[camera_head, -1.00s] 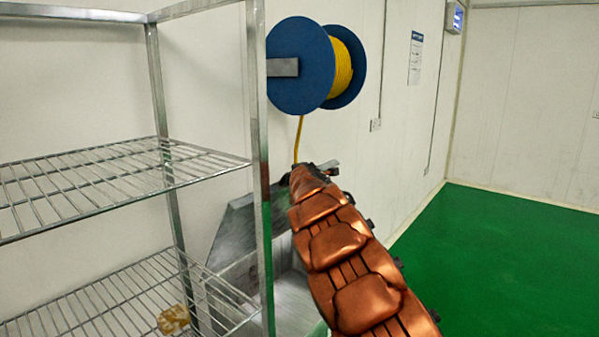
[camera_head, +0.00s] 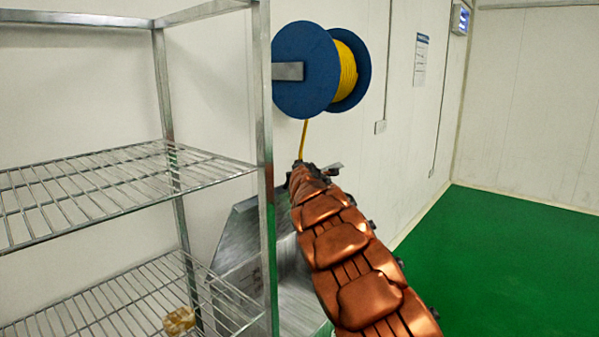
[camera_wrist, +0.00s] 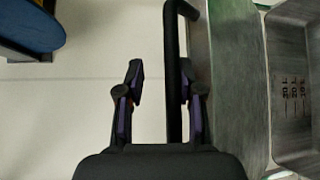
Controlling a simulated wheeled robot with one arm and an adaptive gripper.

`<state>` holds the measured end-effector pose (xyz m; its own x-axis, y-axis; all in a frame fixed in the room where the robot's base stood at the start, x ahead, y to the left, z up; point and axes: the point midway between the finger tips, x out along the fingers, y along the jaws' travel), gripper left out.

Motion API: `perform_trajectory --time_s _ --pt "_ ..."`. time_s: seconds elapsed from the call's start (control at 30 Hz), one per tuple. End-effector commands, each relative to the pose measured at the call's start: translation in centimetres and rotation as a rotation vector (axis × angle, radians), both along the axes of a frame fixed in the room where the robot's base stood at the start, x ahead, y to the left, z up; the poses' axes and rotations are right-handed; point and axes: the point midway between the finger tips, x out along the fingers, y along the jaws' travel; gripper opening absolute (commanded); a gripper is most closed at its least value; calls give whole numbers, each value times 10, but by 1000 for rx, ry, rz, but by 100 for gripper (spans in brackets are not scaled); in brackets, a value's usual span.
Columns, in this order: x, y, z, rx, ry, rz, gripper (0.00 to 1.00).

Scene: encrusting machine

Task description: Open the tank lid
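The grey metal tank (camera_head: 303,300) stands behind the wire shelf, partly hidden by the shelf post and my arm. Its slanted lid panel (camera_head: 236,240) shows left of the post. In the wrist view, the lid (camera_wrist: 232,70) is a grey plate with a black bar handle (camera_wrist: 172,75) along its left side. A recessed grey metal part with dark markings (camera_wrist: 290,95) lies to its right. My gripper (camera_wrist: 160,90) is open, with the handle between its fingers, nearer the right one. I cannot tell whether it touches. In the head view my gripper is mostly hidden behind my arm.
The wire shelf (camera_head: 120,165) stands close on the left, its post in front of the tank. A small yellowish item (camera_head: 179,320) lies on its lower level. A blue reel with yellow hose (camera_head: 308,70) hangs above. Green floor (camera_head: 500,260) at right is clear.

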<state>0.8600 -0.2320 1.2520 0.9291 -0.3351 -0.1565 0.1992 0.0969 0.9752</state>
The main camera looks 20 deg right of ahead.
Motion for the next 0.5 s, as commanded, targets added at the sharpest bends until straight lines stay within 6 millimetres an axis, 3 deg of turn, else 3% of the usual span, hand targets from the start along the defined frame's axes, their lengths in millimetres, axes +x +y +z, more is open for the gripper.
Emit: perform_trajectory --time_s 0.5 --pt "-5 4 4 -2 -4 4 39"
